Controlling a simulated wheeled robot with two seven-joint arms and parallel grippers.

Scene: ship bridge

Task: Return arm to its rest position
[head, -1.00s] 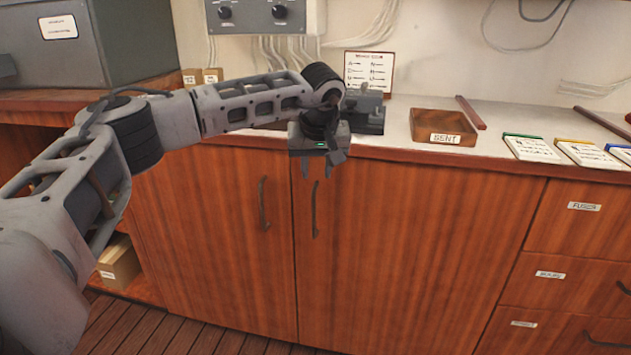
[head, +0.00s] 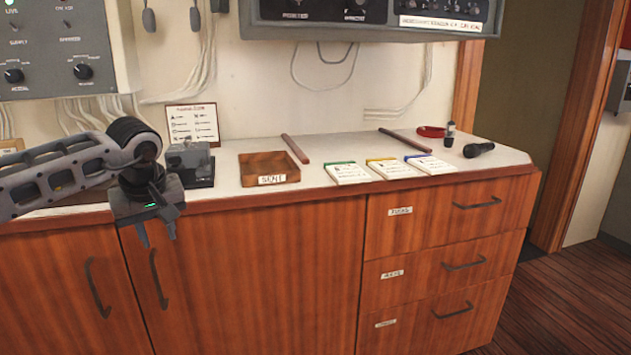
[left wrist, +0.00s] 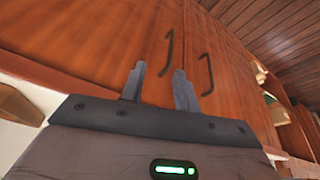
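My left arm enters from the left in the head view. My left gripper (head: 157,238) hangs fingers-down in front of the counter's front edge, above the door handles. Its two fingers are apart with nothing between them; the left wrist view also shows the parted fingers (left wrist: 160,80) against the wooden cabinet doors. My right gripper is in neither view.
A dark device (head: 190,165) stands on the counter just behind my gripper. Right of it are a wooden SENT tray (head: 268,169), several notepads (head: 346,173) and a black handheld object (head: 478,150). Door handles (head: 97,290) and drawer handles (head: 476,203) protrude. Floor is clear at right.

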